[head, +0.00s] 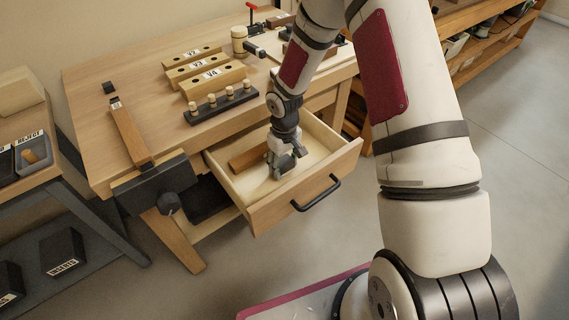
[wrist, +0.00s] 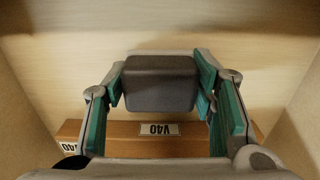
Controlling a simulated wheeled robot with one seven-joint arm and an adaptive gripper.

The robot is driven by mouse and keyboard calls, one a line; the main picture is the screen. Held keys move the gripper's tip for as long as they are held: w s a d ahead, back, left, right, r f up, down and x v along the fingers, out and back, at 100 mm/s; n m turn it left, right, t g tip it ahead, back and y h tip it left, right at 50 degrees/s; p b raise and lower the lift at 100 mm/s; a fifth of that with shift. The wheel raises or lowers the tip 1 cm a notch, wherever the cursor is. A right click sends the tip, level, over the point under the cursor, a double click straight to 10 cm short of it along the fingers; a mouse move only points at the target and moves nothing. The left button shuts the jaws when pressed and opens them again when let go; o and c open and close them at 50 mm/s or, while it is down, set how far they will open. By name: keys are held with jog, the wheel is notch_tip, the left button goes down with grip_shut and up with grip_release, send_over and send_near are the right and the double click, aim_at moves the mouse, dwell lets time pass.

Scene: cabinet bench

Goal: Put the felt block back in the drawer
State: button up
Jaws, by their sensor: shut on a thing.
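The drawer (head: 259,216) is pulled open under the bench. My gripper (head: 285,163) is down inside it, between the drawer's walls. In the wrist view my gripper (wrist: 161,88) has its green-padded fingers shut on a dark grey block with rounded edges, the felt block (wrist: 160,83). The pale drawer floor shows behind the block; whether the block touches the floor I cannot tell. In the head view the block is hard to tell apart from the grey fingers.
A wooden bar labelled V40 (wrist: 110,132) lies in the drawer beside my gripper; it also shows in the head view (head: 249,158). A vise (head: 155,183) is at the bench's front left.

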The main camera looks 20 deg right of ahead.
jog(key=shift+f, duration=0.3)
jog(key=o, duration=1.3)
jog(key=shift+o, duration=0.2)
jog(key=shift+r, duration=0.15)
jog(key=shift+r+p, duration=1.85)
jog(key=shift+r, duration=1.55)
